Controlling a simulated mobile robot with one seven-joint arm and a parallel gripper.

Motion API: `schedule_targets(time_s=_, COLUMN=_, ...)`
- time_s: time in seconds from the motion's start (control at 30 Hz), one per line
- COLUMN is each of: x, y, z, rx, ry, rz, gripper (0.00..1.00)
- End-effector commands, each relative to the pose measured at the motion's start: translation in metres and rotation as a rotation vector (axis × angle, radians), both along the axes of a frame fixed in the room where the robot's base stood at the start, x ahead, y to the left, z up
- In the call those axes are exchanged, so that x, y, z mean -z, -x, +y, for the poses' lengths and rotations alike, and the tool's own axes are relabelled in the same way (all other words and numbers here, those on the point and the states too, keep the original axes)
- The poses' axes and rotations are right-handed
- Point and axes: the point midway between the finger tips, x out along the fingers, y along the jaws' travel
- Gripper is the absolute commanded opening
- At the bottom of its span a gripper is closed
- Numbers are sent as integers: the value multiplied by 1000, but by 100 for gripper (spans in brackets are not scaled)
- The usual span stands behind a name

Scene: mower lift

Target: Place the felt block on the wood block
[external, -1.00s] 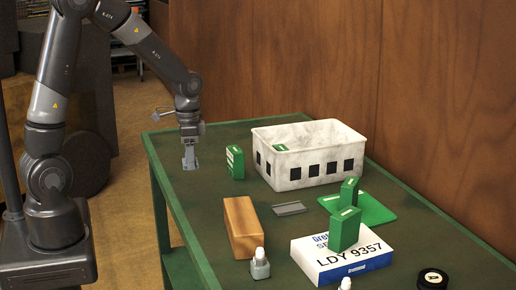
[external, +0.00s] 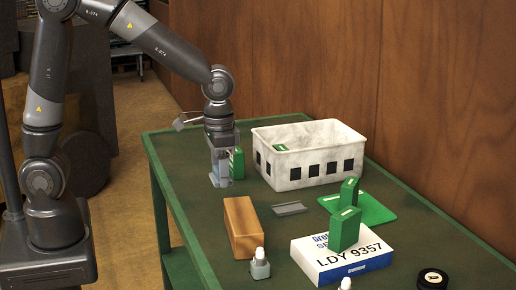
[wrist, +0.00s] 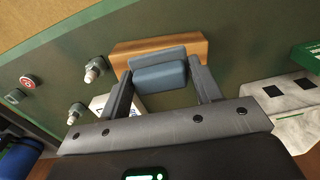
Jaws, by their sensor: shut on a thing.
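The felt block looks blue-grey in the wrist view (wrist: 160,77), where it sits between the two fingers of my gripper (wrist: 163,88). My gripper is shut on it. In the external view my gripper (external: 219,174) is low over the far left part of the table, and the felt block is hard to tell from the fingers there. The wood block (external: 242,228) is an orange-brown bar lying on the table, nearer the camera than my gripper and apart from it. It also shows in the wrist view (wrist: 192,46), partly hidden behind the held block.
A green block with white marks (external: 237,162) stands close beside my gripper. A white bin (external: 318,172), a flat grey piece (external: 290,209), a white-and-blue box (external: 342,262) and a green plate (external: 378,212) lie to the right. A small bottle (external: 260,265) stands near the wood block.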

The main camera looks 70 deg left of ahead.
Motion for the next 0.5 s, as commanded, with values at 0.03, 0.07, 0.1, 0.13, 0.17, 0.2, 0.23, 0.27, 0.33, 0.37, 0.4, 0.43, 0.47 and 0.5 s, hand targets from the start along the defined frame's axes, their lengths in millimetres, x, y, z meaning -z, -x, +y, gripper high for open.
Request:
schedule_targets(time_s=0.03, x=-5, y=4, z=-20, rx=1, ry=0, rz=-2, gripper=36)
schedule_targets(time_s=0.07, x=-7, y=7, z=-31, rx=-4, ry=0, rz=-1, gripper=36)
schedule_targets(time_s=0.1, x=-10, y=11, z=-43, rx=-11, ry=0, rz=-1, gripper=36)
schedule_targets(time_s=0.13, x=-12, y=14, z=-52, rx=-17, ry=0, rz=-2, gripper=36)
schedule_targets(time_s=0.17, x=-14, y=17, z=-60, rx=-21, ry=0, rz=-2, gripper=36)
schedule_targets(time_s=0.2, x=-16, y=20, z=-69, rx=-27, ry=0, rz=-1, gripper=36)
schedule_targets(time_s=0.23, x=-18, y=23, z=-75, rx=-31, ry=0, rz=-1, gripper=36)
schedule_targets(time_s=0.27, x=-19, y=25, z=-81, rx=-36, ry=0, rz=-1, gripper=36)
schedule_targets(time_s=0.33, x=-21, y=29, z=-91, rx=-44, ry=-1, rz=-1, gripper=36)
schedule_targets(time_s=0.37, x=-22, y=31, z=-94, rx=-46, ry=-1, rz=-1, gripper=36)
schedule_targets(time_s=0.4, x=-23, y=32, z=-97, rx=-50, ry=-1, rz=-1, gripper=36)
schedule_targets(time_s=0.43, x=-22, y=32, z=-98, rx=-52, ry=-1, rz=0, gripper=36)
schedule_targets(time_s=0.47, x=-22, y=32, z=-98, rx=-54, ry=-1, rz=0, gripper=36)
schedule_targets(time_s=0.5, x=-20, y=30, z=-96, rx=-56, ry=-1, rz=1, gripper=36)
